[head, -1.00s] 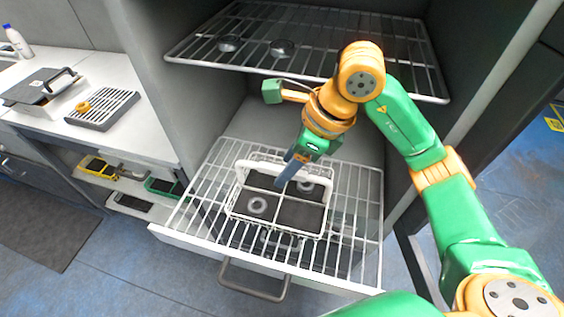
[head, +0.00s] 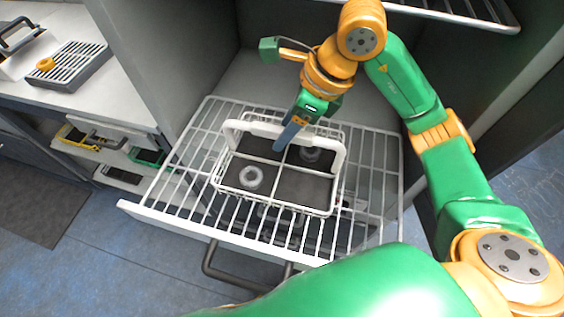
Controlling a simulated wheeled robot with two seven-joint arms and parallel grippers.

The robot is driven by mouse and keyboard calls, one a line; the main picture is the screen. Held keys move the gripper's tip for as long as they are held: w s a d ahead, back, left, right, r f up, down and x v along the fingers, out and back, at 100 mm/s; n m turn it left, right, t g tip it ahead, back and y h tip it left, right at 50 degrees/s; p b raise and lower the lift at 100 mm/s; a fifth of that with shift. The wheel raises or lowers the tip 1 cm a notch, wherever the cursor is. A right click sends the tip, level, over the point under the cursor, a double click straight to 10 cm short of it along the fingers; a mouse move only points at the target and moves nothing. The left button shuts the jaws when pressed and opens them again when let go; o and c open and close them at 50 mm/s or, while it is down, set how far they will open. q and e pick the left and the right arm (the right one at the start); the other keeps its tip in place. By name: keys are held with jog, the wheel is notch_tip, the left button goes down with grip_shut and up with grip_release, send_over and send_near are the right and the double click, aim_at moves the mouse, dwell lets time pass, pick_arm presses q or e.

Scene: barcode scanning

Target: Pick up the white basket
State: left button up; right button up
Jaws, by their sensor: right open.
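The white basket (head: 270,209) stands on a pulled-out white wire shelf in the cabinet. It has a dark bottom, a dividing bar and a white handle (head: 232,128) arching over its back part. A pale ring-shaped item (head: 250,177) lies in its left half, and another round item (head: 312,153) lies farther back on the right. My right gripper (head: 286,140) points down at the middle of the basket, close to the handle bar, with its finger over the basket. The jaws are open; whether they touch the handle I cannot tell. My left gripper is out of view.
The wire shelf (head: 372,170) has bare room around the basket. Another wire shelf (head: 455,17) hangs above at the upper right. A counter with a slatted grey tray (head: 72,70) stands at left. A dark drawer handle (head: 235,281) is below the shelf.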

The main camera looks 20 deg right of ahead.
jog(key=p, duration=0.2)
send_over(277, 163)
notch_tip(277, 163, down, 6)
jog(key=shift+f, duration=0.15)
jog(key=shift+f+b, duration=0.25)
jog(key=shift+b, duration=0.15)
dwell(0.3)
grip_shut()
dwell(1.3)
